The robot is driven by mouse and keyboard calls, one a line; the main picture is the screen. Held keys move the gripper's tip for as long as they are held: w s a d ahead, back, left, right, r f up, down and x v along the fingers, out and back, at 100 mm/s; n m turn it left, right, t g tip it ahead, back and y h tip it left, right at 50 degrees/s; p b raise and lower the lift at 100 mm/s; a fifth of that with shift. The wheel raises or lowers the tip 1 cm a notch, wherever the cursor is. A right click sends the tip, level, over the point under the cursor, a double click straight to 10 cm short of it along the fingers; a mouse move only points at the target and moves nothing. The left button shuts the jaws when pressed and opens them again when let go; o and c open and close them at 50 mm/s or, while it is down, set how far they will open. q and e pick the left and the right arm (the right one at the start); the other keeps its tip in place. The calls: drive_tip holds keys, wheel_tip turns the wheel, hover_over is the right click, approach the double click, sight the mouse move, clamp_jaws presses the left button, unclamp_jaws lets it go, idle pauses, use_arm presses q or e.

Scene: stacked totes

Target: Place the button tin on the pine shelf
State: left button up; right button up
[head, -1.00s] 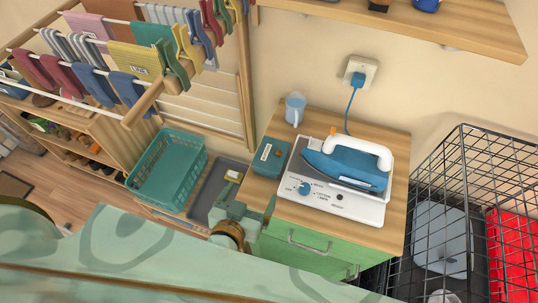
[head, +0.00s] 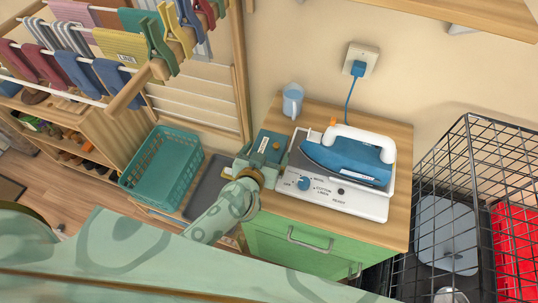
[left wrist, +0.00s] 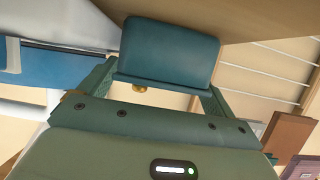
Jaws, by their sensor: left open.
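The button tin (head: 271,143), a dark teal box with a small label, stands on the wooden cabinet top just left of the iron. It also shows large in the left wrist view (left wrist: 170,50). My left gripper (head: 257,160) is at the tin's near left side. In the left wrist view its fingers (left wrist: 158,84) are open, one toward each side of the tin; whether they touch it cannot be told. What looks like the pine shelf (head: 485,14) is on the wall at the upper right, only partly in view. My right gripper is not in view.
A blue and white iron (head: 345,158) on its white base crowds the tin's right side. A blue-grey cup (head: 292,101) stands behind. A drying rack with clothes pegs (head: 160,70) rises at the left, above a teal basket (head: 163,168). A wire cage (head: 470,150) stands right.

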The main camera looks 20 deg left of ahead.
use_arm(q)
drive_tip(key=shift+w+f, duration=0.1)
drive_tip(key=shift+w, duration=0.15)
